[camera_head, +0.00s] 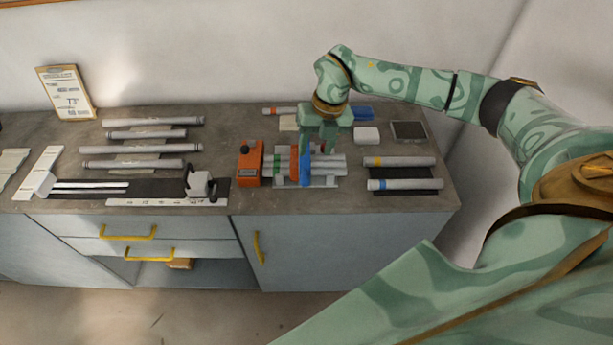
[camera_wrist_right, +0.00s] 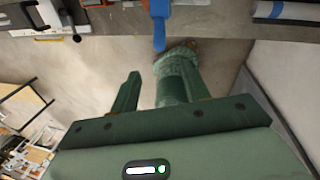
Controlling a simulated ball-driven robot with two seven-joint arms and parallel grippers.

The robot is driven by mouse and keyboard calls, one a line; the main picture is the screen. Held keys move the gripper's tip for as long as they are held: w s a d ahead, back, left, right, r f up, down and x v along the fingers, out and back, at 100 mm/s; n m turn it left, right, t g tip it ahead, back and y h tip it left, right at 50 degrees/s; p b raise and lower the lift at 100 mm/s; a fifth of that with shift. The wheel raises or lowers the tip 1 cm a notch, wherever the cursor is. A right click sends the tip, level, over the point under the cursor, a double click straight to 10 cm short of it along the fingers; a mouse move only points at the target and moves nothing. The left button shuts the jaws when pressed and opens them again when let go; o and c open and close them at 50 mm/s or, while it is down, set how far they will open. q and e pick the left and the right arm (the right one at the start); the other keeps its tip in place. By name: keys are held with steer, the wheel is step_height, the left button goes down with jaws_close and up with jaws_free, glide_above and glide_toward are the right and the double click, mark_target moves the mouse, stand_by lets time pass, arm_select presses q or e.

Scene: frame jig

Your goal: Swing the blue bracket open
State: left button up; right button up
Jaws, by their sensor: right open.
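The blue bracket (camera_head: 305,168) stands upright across several grey tubes with coloured bands in the jig (camera_head: 322,181), right of an orange box. In the right wrist view, the blue bracket (camera_wrist_right: 158,22) shows as a long blue bar at the top edge, beyond the fingertips. My right gripper (camera_head: 318,142) is open and points down just above and behind the bracket. Its fingers also show in the right wrist view (camera_wrist_right: 155,78), with nothing clearly between them. I cannot tell whether a finger touches the bracket. My left gripper is out of view.
An orange box (camera_head: 250,163) stands close left of the jig. Two tubes lie on a dark mat (camera_head: 404,188) to the right. A white block (camera_head: 367,135) and a dark tray (camera_head: 408,131) lie behind. More tubes (camera_head: 140,148) lie at the left. The counter's front edge is close.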

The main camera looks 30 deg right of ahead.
mark_target(306, 178)
steer(key=f, duration=0.4)
steer(key=a+f, duration=0.1)
steer(key=f, duration=0.2)
steer(key=a+f, duration=0.1)
steer(key=f, duration=0.3)
steer(key=shift+w+a+f, duration=0.1)
steer(key=shift+w+f, duration=0.25)
steer(key=shift+w, duration=0.05)
steer(key=shift+c, duration=0.3)
steer(key=shift+r, duration=0.1)
jaws_close()
